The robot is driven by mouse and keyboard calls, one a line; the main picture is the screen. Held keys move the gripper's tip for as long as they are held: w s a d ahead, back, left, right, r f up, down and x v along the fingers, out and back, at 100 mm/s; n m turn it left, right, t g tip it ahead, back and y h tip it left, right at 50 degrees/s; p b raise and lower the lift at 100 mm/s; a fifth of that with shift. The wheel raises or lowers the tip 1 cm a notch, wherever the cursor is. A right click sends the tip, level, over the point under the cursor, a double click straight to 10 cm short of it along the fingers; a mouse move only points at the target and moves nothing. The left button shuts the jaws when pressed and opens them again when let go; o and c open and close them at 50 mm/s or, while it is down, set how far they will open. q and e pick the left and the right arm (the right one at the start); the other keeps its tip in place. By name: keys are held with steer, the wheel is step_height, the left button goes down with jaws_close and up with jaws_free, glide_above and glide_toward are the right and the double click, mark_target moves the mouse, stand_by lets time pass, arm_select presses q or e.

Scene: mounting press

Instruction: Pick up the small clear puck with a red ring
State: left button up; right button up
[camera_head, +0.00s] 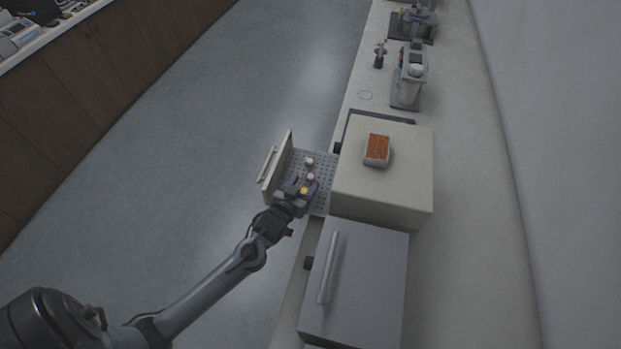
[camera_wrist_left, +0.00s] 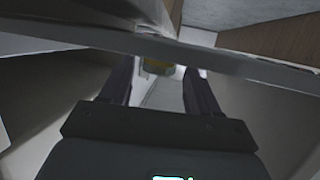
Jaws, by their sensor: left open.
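Several small pucks stand on the perforated shelf (camera_head: 326,172) of an open-doored box. Two look pale pinkish: the far puck (camera_head: 309,160) and the middle puck (camera_head: 311,176). The nearest, a yellow-orange puck (camera_head: 304,190), sits between or just beside the fingers of my left gripper (camera_head: 302,186). In the left wrist view a yellowish puck (camera_wrist_left: 157,66) shows between the spread fingers of my left gripper (camera_wrist_left: 160,75), partly hidden by a pale edge. The gripper is open. I cannot make out a red ring on any puck. My right gripper is out of view.
The dropped door (camera_head: 279,166) with its handle stands left of the shelf, close to my gripper. The box (camera_head: 390,195) carries a small tray (camera_head: 377,150) of reddish-brown material. A grey-lidded unit (camera_head: 365,285) stands nearer. Instruments (camera_head: 408,80) stand farther along the counter.

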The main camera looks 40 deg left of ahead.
mark_target(311, 178)
arm_select(q)
steer(key=shift+x, duration=1.5)
jaws_close()
